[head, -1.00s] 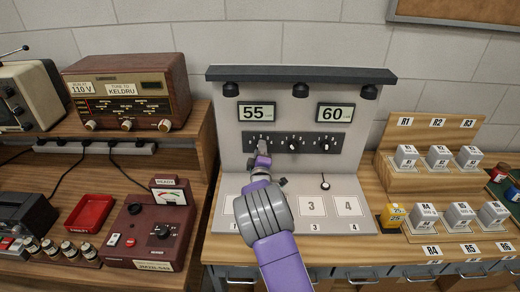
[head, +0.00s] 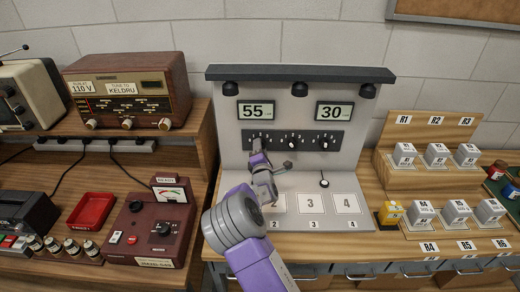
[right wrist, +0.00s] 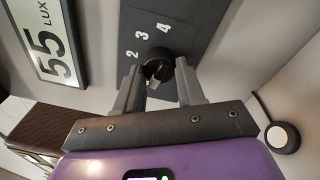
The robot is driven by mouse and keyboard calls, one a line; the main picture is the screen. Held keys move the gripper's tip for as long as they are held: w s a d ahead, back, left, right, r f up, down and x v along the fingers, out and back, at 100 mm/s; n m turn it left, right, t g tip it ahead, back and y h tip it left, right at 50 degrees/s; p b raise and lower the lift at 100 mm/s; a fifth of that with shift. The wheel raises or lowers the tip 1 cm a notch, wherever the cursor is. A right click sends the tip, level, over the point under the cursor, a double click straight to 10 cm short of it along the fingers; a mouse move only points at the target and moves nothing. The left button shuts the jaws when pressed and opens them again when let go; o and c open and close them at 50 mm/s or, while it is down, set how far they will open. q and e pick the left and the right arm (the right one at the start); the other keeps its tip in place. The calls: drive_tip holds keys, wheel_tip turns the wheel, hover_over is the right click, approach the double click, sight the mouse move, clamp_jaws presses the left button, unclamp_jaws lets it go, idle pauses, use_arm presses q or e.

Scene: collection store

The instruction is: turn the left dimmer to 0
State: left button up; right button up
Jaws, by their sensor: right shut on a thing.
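The left dimmer (right wrist: 157,66) is a black round knob below the left display, with the numbers 2, 3 and 4 visible beside it in the right wrist view. The left display (head: 256,110) reads 55, and LUX shows with it in the wrist view (right wrist: 48,42). My right gripper (right wrist: 160,82) has its fingers on either side of this knob and is shut on it. In the head view my right gripper (head: 259,151) covers most of the knob, so its pointer is hidden. The right display (head: 335,111) reads 30. My left gripper is not in view.
The dark control strip (head: 345,133) carries further knobs to the right, one at the right end (head: 323,144). Lamps hang under the hood (head: 300,74). A labelled block rack (head: 430,183) stands right, a radio (head: 125,90) left.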

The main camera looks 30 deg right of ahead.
drive_tip(key=shift+n, duration=0.3)
drive_tip(key=o, duration=1)
drive_tip(key=shift+o, duration=0.2)
drive_tip(key=shift+s, duration=0.1)
drive_tip(key=v, duration=0.7)
drive_tip(key=shift+s+p, duration=0.25)
drive_tip(key=shift+p, duration=0.05)
drive_tip(key=shift+a+r, duration=0.1)
